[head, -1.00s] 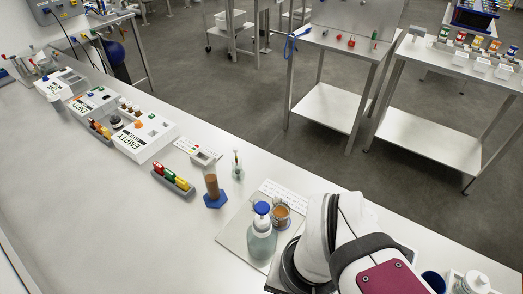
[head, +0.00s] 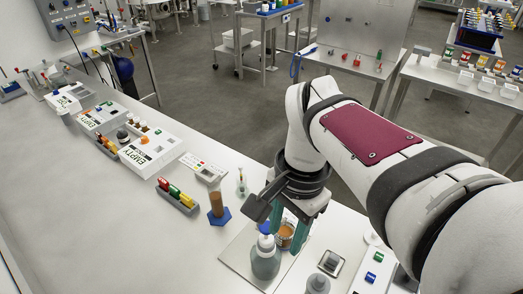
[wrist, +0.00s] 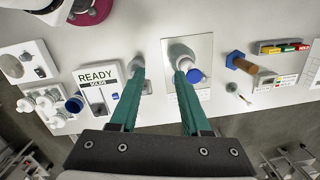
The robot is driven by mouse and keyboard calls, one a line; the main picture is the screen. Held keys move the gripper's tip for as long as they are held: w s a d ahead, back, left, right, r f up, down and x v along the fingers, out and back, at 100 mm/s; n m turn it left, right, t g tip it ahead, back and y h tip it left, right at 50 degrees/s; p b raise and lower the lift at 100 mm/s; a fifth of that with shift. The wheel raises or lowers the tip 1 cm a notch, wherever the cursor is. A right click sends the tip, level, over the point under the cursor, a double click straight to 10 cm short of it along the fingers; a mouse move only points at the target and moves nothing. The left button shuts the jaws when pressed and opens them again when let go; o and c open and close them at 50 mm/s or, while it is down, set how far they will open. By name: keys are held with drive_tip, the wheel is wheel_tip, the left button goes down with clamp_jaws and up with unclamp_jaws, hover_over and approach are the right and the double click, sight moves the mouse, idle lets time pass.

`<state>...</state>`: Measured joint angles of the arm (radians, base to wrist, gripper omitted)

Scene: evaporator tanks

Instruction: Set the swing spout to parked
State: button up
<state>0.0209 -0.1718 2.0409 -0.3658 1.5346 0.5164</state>
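I cannot make out the swing spout with certainty in either view. The fingers hide part of a pale tray (wrist: 201,50), and the bottle's blue cap (wrist: 194,76) shows close to the right finger.
A white panel marked READY (wrist: 97,77) lies left of the fingers in the wrist view. The bench's near left is clear.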

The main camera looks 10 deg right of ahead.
drive_tip(key=w+d+r+m+h, duration=0.1)
drive_tip(key=w+d+r+m, duration=0.15)
drive_tip(key=w+m, duration=0.65)
drive_tip(key=w+f+n, duration=0.1)
drive_tip(key=f, duration=0.4)
drive_tip(key=w+f, duration=0.1)
drive_tip(key=f, duration=0.4)
drive_tip(key=w+f+n, duration=0.1)
drive_tip(key=f, duration=0.5)
drive_tip(key=shift+w+n, duration=0.1)
drive_tip(key=shift+n, duration=0.2)
clamp_jaws()
